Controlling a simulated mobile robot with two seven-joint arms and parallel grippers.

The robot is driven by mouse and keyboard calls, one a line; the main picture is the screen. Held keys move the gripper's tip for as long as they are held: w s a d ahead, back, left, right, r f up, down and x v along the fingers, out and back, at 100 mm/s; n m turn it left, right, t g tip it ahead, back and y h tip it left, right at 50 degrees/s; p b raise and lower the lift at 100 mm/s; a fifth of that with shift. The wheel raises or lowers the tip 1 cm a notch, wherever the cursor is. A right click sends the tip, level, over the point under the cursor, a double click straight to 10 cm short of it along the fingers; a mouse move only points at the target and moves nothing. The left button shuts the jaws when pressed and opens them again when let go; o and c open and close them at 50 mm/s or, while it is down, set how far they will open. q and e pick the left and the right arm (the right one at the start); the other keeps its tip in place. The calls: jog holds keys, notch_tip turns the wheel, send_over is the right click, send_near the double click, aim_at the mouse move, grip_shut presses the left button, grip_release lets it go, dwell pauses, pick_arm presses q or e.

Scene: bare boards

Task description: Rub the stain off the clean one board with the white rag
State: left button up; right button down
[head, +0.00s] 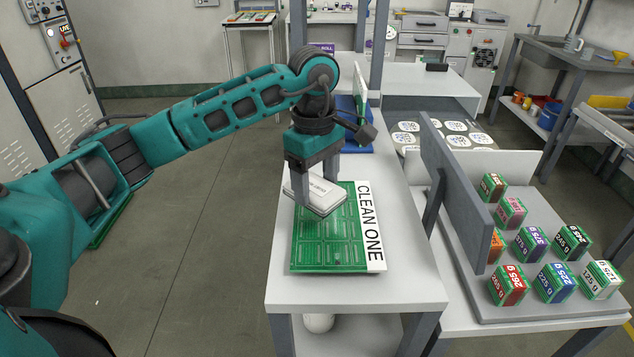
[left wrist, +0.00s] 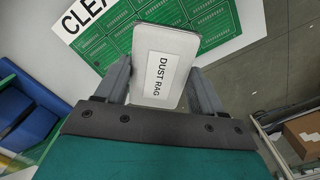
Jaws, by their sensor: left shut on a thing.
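The green clean one board (head: 330,240) lies flat on a white table (head: 400,290), with a white strip reading "CLEAN ONE" along its right side. My left gripper (head: 318,190) is over the board's upper left part, shut on the white rag (head: 313,194), a flat pad. I cannot tell whether the rag touches the board. No stain shows; the rag and gripper hide part of the board. My right gripper is not in view.
A grey upright panel (head: 458,185) stands right of the table. Beyond it, several labelled boxes (head: 508,285) sit on a grey tray (head: 480,300). A blue holder (head: 350,120) is behind the gripper. The table's front is clear.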

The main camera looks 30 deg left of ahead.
pick_arm(q)
jog(key=shift+r+p, duration=0.5)
jog(key=shift+r, duration=0.95)
jog(key=shift+d, duration=0.1)
jog(key=shift+d+f+m, duration=0.15)
jog(key=shift+d+m, duration=0.1)
jog(key=shift+m, duration=0.15)
jog(key=s+d+f+m, duration=0.1)
jog(key=d+m, duration=0.1)
jog(key=m, duration=0.2)
jog(key=s+d+f+m, duration=0.1)
jog(key=d+m, duration=0.2)
jog(key=m, duration=0.2)
jog(key=s+d+f+m, duration=0.1)
jog(key=s+d+m, duration=0.1)
jog(key=d+m, duration=0.1)
jog(key=shift+d+f+m, duration=0.1)
jog(key=shift+d+m, duration=0.05)
jog(key=shift+m, duration=0.55)
jog(key=shift+s+d+f+m, duration=0.1)
jog(key=shift+s+d+m, duration=0.15)
jog(key=shift+m, duration=0.3)
jog(key=shift+s+d+f+m, duration=0.1)
jog(key=shift+d+m, duration=0.2)
jog(key=shift+m, duration=0.25)
